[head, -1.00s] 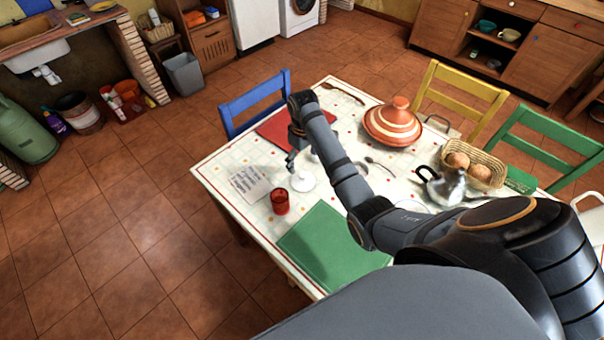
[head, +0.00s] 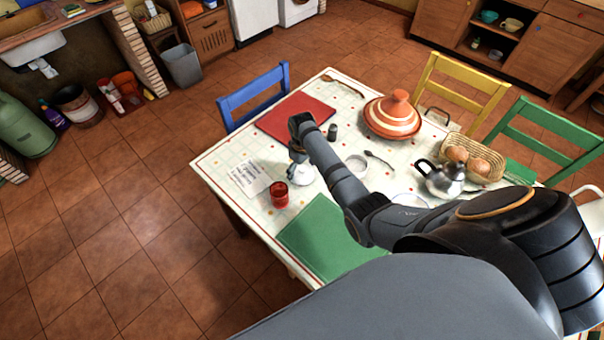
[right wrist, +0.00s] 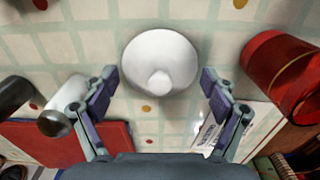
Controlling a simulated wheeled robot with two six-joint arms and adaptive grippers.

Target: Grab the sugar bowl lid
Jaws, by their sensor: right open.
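The white sugar bowl (head: 300,174) stands on the table beneath my right gripper (head: 297,156) in the head view, partly hidden by it. In the right wrist view the round white lid (right wrist: 160,58) with its knob (right wrist: 160,82) fills the space ahead of the fingers. My right gripper (right wrist: 158,84) is open, with one finger on each side of the lid and a visible gap to it. The bowl's body is hidden under the lid in that view. My left gripper is not in view.
A red glass (head: 279,195) stands close to the bowl; it also shows in the right wrist view (right wrist: 278,75). A dark shaker (head: 332,132), a red placemat (head: 290,112) and a written sheet (head: 250,177) are nearby. The tagine (head: 392,116) and kettle (head: 442,180) are farther right.

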